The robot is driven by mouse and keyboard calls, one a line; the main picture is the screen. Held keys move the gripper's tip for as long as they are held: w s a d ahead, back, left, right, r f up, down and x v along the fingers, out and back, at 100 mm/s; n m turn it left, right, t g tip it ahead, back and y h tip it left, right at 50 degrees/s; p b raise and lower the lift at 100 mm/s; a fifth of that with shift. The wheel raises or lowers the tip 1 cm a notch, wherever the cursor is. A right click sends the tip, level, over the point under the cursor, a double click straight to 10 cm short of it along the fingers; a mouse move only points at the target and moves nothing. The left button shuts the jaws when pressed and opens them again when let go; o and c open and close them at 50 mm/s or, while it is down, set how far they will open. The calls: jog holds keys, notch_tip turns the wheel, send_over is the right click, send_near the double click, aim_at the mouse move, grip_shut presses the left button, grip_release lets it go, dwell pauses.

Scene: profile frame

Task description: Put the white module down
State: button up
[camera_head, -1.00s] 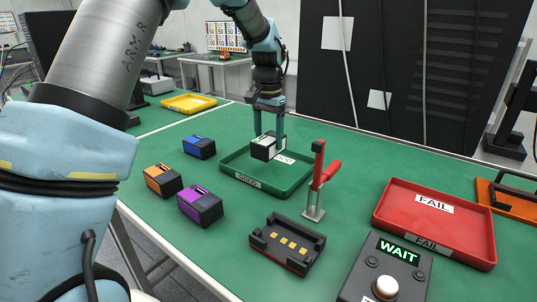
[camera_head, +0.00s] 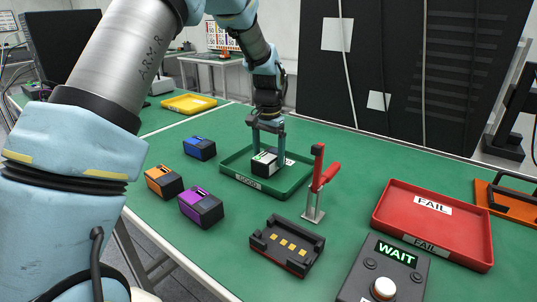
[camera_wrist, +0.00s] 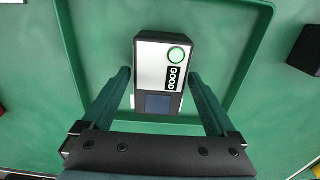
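The white module (camera_head: 264,162) is a small white and black block. It is low inside the green GOOD tray (camera_head: 291,188), at or very near its floor. My gripper (camera_head: 268,150) points down from above, with one finger on each side of the module. Part of the tray's white label is hidden by the module.
Blue (camera_head: 199,148), orange (camera_head: 164,182) and purple (camera_head: 201,207) modules stand left of the tray. A red-handled clamp (camera_head: 319,185) rises close to the tray's right side. A black fixture (camera_head: 287,245), a WAIT box (camera_head: 385,268) and a red FAIL tray (camera_head: 463,229) are nearer and to the right.

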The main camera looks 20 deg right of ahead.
aim_at(268, 155)
jog(key=shift+o, duration=0.3)
jog(key=shift+r, duration=0.5)
notch_tip(268, 155, up, 11)
jog(key=b, duration=0.2)
jog(key=a+f+n, duration=0.3)
jog(key=a+n, duration=0.2)
jog(key=a, duration=1.3)
jog(key=s+a+f+n, duration=0.3)
jog(key=s+a, duration=0.2)
jog(key=a, duration=0.4)
jog(key=s+a+f+n+t, duration=0.1)
jog(key=s+a+f+n, duration=0.2)
jog(key=s+a, duration=0.3)
jog(key=a, duration=0.3)
jog(key=shift+a+t, duration=0.3)
jog(key=shift+a, duration=0.05)
